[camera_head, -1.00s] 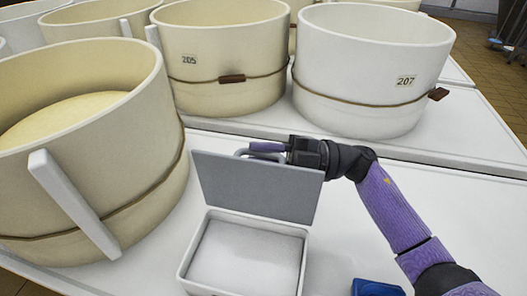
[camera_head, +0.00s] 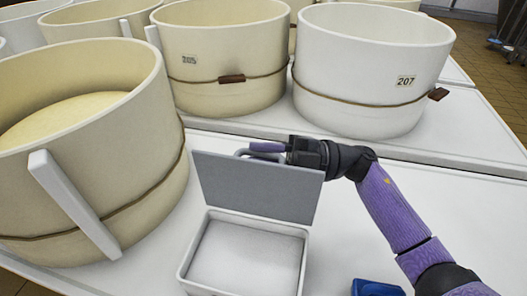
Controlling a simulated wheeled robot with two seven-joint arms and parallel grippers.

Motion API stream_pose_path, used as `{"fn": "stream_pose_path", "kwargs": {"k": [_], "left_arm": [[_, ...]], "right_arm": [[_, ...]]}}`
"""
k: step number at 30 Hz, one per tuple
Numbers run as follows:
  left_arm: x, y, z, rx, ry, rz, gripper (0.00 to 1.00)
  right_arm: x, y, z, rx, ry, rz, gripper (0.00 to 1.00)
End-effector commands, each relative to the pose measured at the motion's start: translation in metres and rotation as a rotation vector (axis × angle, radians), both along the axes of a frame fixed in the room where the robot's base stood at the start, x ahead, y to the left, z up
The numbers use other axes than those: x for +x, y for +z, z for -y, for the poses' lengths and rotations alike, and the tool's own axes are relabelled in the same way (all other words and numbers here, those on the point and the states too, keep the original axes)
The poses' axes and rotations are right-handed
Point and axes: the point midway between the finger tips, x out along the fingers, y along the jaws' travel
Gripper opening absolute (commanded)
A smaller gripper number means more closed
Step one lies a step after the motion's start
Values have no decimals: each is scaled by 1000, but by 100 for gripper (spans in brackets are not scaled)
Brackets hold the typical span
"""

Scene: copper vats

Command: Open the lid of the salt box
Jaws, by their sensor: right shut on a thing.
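The salt box (camera_head: 245,221) is a white open container on the white table, at the bottom middle of the head view, with white salt (camera_head: 245,257) inside. Its grey lid (camera_head: 255,187) stands raised, nearly upright, at the back edge of the box. My right gripper (camera_head: 268,150) is behind the top of the lid, shut on the lid's handle (camera_head: 243,152), which shows partly above the lid's edge. The lid hides part of the fingers and the handle. My left gripper is not in view.
A large cream vat (camera_head: 90,155) stands close to the left of the box. A cream vat (camera_head: 215,60) labelled 205 and a white vat (camera_head: 370,65) labelled 207 stand behind. A blue object (camera_head: 377,288) lies at the bottom right. The table at right is clear.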

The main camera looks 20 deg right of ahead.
Motion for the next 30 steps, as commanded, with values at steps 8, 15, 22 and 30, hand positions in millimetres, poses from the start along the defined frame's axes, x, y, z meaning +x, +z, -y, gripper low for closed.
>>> {"fn": "stream_pose_path", "kwargs": {"k": [8,15,22,30], "left_arm": [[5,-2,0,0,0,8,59],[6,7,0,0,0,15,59],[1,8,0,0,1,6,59],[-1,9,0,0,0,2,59]], "right_arm": [[0,-1,0,-2,0,-2,0],[12,-9,8,99,-1,-154,0],[15,-11,10,119,0,-180,0],[15,-11,10,119,0,-177,53]]}}
